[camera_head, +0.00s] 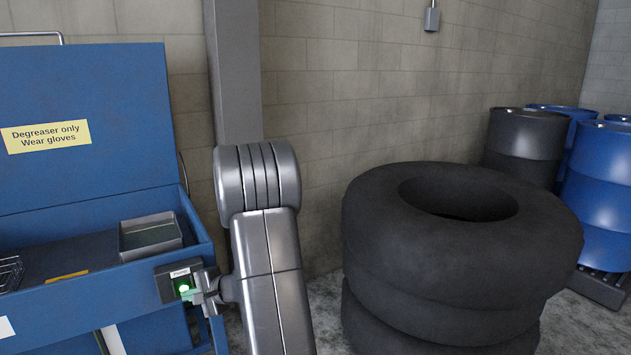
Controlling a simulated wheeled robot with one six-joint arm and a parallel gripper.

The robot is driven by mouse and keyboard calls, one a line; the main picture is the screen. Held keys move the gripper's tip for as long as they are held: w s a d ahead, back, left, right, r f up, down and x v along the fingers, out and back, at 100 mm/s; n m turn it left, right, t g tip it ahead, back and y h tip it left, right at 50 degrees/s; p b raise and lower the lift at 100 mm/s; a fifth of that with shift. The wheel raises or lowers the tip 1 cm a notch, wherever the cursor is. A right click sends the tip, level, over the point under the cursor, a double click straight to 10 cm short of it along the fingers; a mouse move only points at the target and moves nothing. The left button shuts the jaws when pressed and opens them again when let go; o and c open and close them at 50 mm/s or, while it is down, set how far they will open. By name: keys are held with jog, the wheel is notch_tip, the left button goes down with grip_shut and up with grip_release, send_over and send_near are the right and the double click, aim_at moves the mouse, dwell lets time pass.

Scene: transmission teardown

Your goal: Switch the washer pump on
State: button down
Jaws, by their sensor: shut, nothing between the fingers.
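The blue parts washer (90,130) stands at the left with its lid raised; a yellow label on the lid reads "Degreaser only Wear gloves". A dark pump switch box (168,289) marked "Pump" is on the front right of its tub. A green light (183,288) glows on the box. My gripper (196,296) is shut and empty, with its tips right at the box beside the green light. I cannot tell whether the tips touch it. My grey arm hides part of the wall and floor behind it.
A grey metal tray (150,238) sits at the tub's right end, and a wire basket (10,273) at the left edge. Stacked black tires (460,260) stand right of my arm. Blue and black drums (524,146) stand behind them. A grey post (234,75) rises at the wall.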

jog(key=s+d+b, duration=0.3)
jog(key=s, duration=0.2)
dwell(0.5)
dwell(1.5)
